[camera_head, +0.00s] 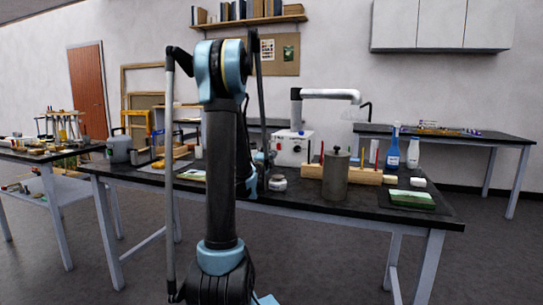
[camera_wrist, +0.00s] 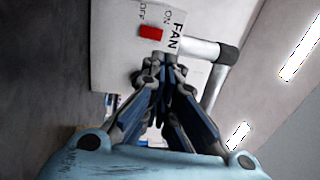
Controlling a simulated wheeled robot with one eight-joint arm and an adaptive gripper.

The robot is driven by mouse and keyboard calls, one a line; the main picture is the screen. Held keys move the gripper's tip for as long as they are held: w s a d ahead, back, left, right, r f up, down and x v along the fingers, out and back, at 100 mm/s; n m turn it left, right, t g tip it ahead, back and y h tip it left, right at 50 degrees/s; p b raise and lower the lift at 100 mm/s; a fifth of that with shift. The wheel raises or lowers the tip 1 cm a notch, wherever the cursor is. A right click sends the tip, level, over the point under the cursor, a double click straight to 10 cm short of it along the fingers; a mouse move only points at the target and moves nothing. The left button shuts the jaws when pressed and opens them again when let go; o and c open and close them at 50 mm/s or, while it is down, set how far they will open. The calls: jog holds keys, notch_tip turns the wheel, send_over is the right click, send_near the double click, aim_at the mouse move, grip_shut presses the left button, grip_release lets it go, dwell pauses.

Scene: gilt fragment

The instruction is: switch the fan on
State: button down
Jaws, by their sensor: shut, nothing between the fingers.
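The fan unit is a white box (camera_head: 297,147) with a grey-and-white pipe (camera_head: 330,94) rising from it, on the dark workbench behind my arm in the head view. In the wrist view its white panel (camera_wrist: 112,55) fills the upper middle and carries the words FAN, ON and OFF, turned sideways. A red switch (camera_wrist: 150,32) sits beside these words; I cannot tell which way it is set. My gripper (camera_wrist: 163,62) is shut and empty, its fingertips just below the red switch in the picture. Contact with the panel cannot be told. In the head view my arm largely hides the gripper.
On the workbench (camera_head: 340,206) stand a grey metal canister (camera_head: 335,177), a wooden block rack (camera_head: 370,176), a blue spray bottle (camera_head: 393,150), a white bottle (camera_head: 413,154) and a green tray (camera_head: 411,199). A side table with a rack stands at the left.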

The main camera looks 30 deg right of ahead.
send_near(281, 142)
jog(key=x, duration=0.4)
jog(key=shift+w+d+f, duration=0.1)
jog(key=shift+d+f, duration=0.15)
jog(key=shift+d, duration=0.05)
jog(key=shift+w+d+r, duration=0.1)
jog(key=shift+w+d, duration=0.3)
jog(key=shift+w+d+r, duration=0.2)
jog(key=shift+w+d, duration=0.05)
jog(key=shift+d, duration=0.05)
jog(key=s+a+r, duration=0.1)
jog(key=s+a, duration=0.8)
jog(key=a, duration=0.1)
jog(key=shift+a+r, duration=0.35)
jog(key=shift+r, duration=0.05)
jog(key=shift+w, duration=0.1)
jog(key=shift+a, duration=0.1)
